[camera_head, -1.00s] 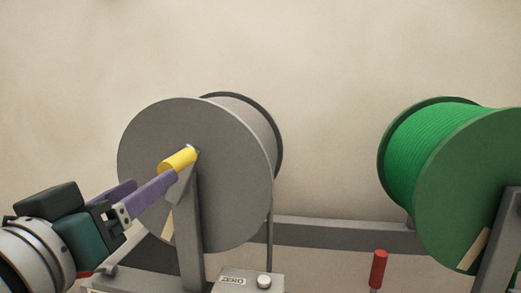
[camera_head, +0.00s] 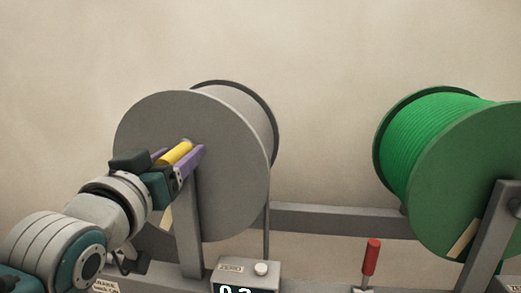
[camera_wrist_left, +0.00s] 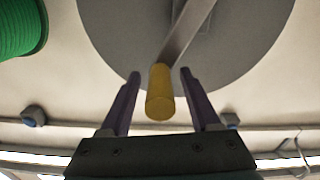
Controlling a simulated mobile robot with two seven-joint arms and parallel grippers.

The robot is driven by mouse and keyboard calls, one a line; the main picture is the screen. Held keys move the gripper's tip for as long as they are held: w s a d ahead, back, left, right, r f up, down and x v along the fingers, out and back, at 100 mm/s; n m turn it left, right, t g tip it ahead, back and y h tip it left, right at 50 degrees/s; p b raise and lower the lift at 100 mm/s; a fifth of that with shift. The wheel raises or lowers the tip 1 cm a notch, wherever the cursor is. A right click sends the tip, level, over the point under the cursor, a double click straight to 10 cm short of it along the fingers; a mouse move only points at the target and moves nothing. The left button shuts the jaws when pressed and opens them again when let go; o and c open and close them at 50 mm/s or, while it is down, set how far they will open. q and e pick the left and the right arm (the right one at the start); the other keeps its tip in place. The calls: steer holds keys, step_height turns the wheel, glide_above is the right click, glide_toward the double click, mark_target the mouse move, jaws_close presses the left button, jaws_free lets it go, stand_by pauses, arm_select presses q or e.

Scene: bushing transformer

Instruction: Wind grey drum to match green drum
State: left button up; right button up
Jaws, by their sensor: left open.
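The grey drum (camera_head: 225,190) stands left of centre in the head view, its flat disc facing me. A yellow handle (camera_head: 175,153) sticks out near its middle. The green drum (camera_head: 425,135), wound with green line, stands at the right. My left gripper (camera_head: 178,158) is at the yellow handle, with purple fingers on either side of it. In the left wrist view the handle (camera_wrist_left: 160,92) lies between the two open fingers (camera_wrist_left: 158,85), with a gap on both sides. The grey drum's disc (camera_wrist_left: 110,35) fills the top there. My right gripper is not in view.
A counter box (camera_head: 243,272) with a ZERO label, a round knob and a partly cut-off display stands below the grey drum. A red-handled lever (camera_head: 371,257) stands between the drums. A grey frame beam (camera_head: 335,218) runs behind. Grey posts stand before both drums.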

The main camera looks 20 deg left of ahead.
arm_select(q)
jaws_close()
stand_by(0.4)
stand_by(0.9)
